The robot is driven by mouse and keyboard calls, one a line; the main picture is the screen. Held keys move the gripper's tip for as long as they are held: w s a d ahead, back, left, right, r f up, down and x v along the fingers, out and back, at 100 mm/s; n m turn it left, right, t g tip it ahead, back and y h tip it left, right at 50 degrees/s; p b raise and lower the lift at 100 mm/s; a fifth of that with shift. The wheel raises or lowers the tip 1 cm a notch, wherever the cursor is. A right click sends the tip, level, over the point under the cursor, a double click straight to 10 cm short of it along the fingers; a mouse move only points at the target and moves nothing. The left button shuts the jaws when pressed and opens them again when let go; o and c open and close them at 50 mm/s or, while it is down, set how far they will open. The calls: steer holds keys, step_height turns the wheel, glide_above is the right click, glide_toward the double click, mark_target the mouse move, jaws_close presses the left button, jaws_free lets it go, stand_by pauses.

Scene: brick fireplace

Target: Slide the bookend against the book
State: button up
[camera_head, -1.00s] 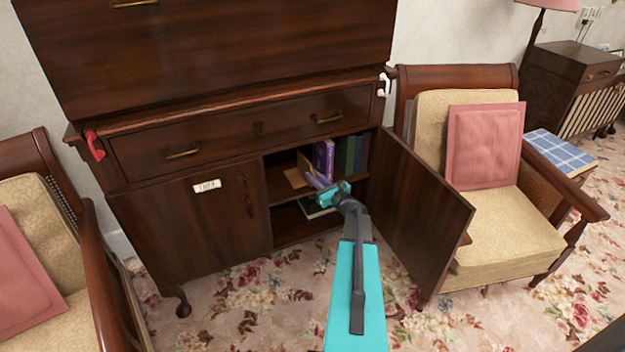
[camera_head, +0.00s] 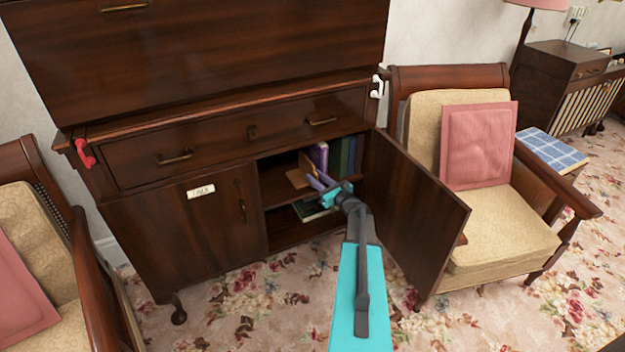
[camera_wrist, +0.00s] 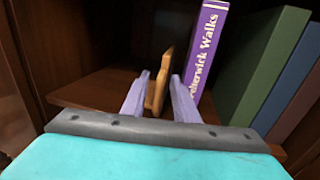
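The wooden bookend (camera_head: 297,179) stands on the upper shelf inside the open cabinet, its upright panel facing the books. The purple book (camera_head: 319,156), whose spine reads "...erwick Walks" in the wrist view (camera_wrist: 207,48), stands just right of it. My gripper (camera_head: 317,183) reaches into the cabinet from the front. The right finger lies between the bookend and the purple book; a narrow gap remains there.
Green and blue books (camera_wrist: 264,65) stand right of the purple book. The open cabinet door (camera_head: 415,215) flanks my arm on the right. A lower shelf holds a flat green book (camera_head: 312,210). An armchair (camera_head: 500,225) stands at the right.

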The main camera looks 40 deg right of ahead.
steer(key=shift+s, duration=0.15)
steer(key=s+a, duration=0.1)
steer(key=s, duration=1.2)
steer(key=shift+s+a, duration=0.25)
steer(key=shift+c, duration=0.2)
steer(key=s+b, duration=0.1)
steer(key=b, duration=0.4)
steer(key=s+f+b, duration=0.1)
steer(key=b, duration=0.5)
steer(key=shift+s+a, duration=0.1)
steer(key=shift+a, duration=0.1)
steer(key=w+d+b, duration=0.1)
steer(key=w+b, duration=0.1)
steer(key=w, duration=1.1)
steer(key=shift+w+d, duration=0.25)
steer(key=shift+w, duration=0.15)
